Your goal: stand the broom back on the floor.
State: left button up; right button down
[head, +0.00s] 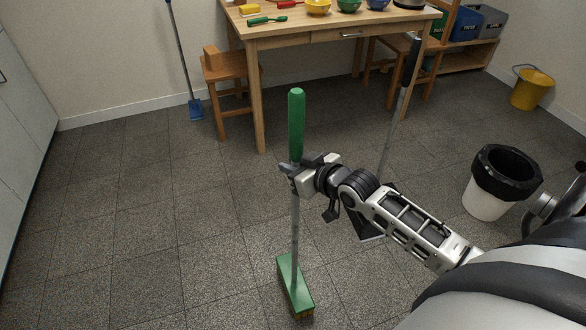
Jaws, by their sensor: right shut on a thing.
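The broom has a green grip (296,125), a thin grey shaft and a green head (294,284) with brownish bristles at its lower end. It is close to upright, head down, in the middle of the head view. My right gripper (291,170) is shut on the shaft just below the green grip. I cannot tell whether the bristles touch the grey tiled floor (160,220). My left gripper is not in view.
A wooden table (290,35) with bowls stands behind, with a small chair (228,75) beside it. A blue-headed tool (195,109) leans on the wall. A bin (487,198) and yellow bucket (529,90) stand right. Left floor is clear.

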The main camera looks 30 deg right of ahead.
jog(key=shift+f, duration=0.15)
jog(key=c, duration=1.7)
grip_release()
jog(key=shift+f, duration=0.2)
jog(key=shift+c, duration=0.2)
jog(key=o, duration=0.4)
